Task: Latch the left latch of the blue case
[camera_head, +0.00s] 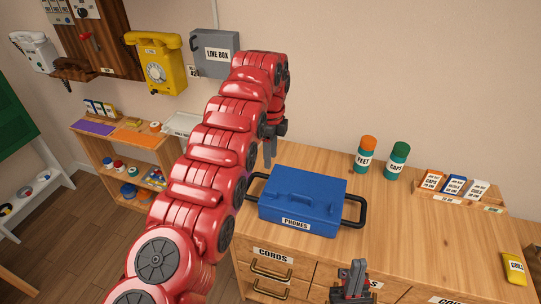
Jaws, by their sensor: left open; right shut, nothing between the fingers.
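The blue case (302,198) sits on the wooden cabinet top, its lid down and a "PHONES" label on its front. A black loop-shaped part (254,196) sticks out at its left side, partly behind my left arm. A similar black loop (362,211) sticks out at its right side. I cannot tell whether either is fastened. My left gripper (268,158) is open and points down, near the back left corner of the case, seemingly apart from it. My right gripper (351,279) is shut and empty, low in front of the cabinet drawers.
An orange-capped bottle (365,155) and a green-capped bottle (396,161) stand behind the case to the right. A tray of small boxes (462,194) is further right. The line box (215,54) and yellow phone (160,64) hang on the wall. The cabinet top right of the case is largely clear.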

